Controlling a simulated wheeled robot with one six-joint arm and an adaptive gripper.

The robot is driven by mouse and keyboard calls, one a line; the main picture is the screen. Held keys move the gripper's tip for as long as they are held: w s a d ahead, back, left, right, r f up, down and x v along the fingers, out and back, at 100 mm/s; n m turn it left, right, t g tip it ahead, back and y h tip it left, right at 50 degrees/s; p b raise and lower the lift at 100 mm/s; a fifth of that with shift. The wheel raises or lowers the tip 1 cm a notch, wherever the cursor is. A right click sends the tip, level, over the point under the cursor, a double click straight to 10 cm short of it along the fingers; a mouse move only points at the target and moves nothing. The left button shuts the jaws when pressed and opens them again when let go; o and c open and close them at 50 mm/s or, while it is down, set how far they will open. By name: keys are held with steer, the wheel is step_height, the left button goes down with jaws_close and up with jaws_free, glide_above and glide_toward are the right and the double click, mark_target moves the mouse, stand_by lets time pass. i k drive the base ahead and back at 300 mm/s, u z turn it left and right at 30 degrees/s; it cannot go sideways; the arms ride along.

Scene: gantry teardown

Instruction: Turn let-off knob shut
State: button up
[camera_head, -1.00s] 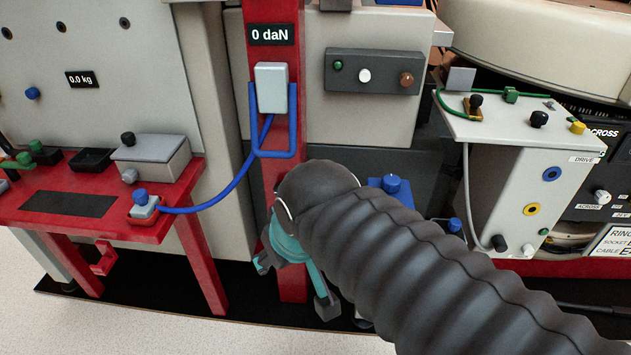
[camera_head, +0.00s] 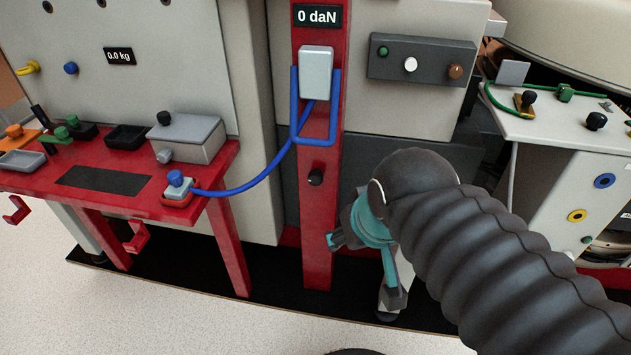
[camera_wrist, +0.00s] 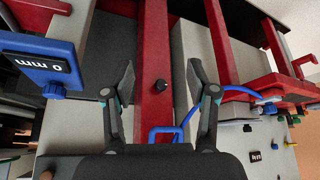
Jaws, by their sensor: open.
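A small black round knob (camera_head: 315,178) sits on the front of the red post (camera_head: 318,235), below the blue bracket (camera_head: 294,105). No label on it is readable. In the wrist view the knob (camera_wrist: 161,86) lies between my two fingers, farther off than the tips. My gripper (camera_head: 362,270) is open and empty, lower right of the knob in the head view and apart from it. My dark ribbed arm hides part of the area right of the post. In the wrist view my gripper (camera_wrist: 161,70) has its fingers spread wide.
A display reading 0 daN (camera_head: 317,16) tops the post. A blue cable runs from the grey box (camera_head: 315,73) to the red table (camera_head: 130,195) at left. A blue 0 mm gauge (camera_wrist: 40,62) is at left in the wrist view. Pale floor lies in front.

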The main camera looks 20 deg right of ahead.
mark_target(316, 177)
steer(key=z, duration=0.7)
steer(key=k, duration=1)
steer(key=z, duration=0.1)
